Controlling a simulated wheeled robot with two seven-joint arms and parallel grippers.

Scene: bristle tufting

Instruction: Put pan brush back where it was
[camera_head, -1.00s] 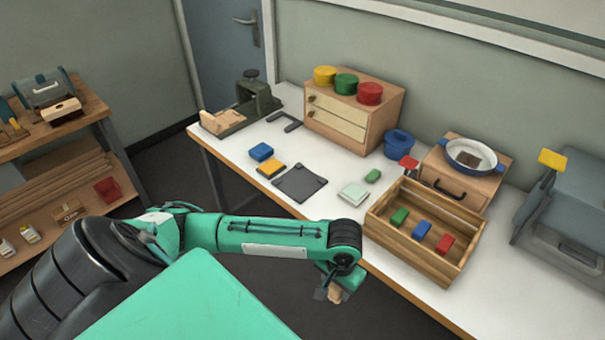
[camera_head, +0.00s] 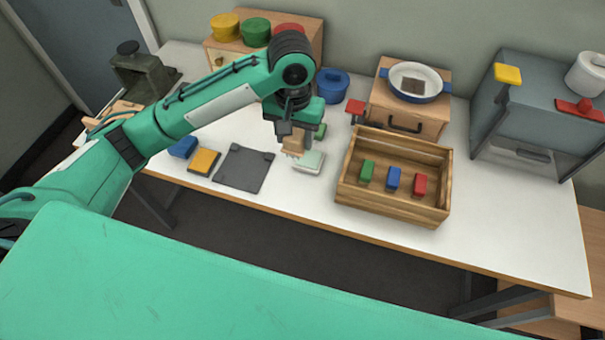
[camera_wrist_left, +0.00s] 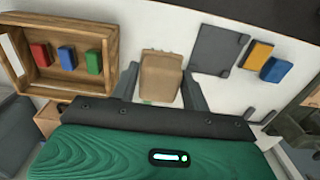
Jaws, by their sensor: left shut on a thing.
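My left gripper (camera_head: 293,133) is shut on a tan wooden block-shaped piece, which I take to be the pan brush (camera_head: 294,146). The brush hangs below the fingers, over or near the pale green pad (camera_head: 309,163); I cannot tell whether it touches anything. In the left wrist view the brush (camera_wrist_left: 160,77) sits between the two fingers of the gripper (camera_wrist_left: 162,88) and hides what is beneath it. Its bristles cannot be made out. My right gripper is not in view.
A dark grey mat (camera_head: 244,168) lies left of the brush, with yellow (camera_head: 204,161) and blue (camera_head: 183,147) blocks beyond. A wooden crate (camera_head: 393,206) with green, blue and red blocks stands right. A blue pot (camera_head: 334,87) and drawer box (camera_head: 405,123) stand behind. The front-right tabletop is clear.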

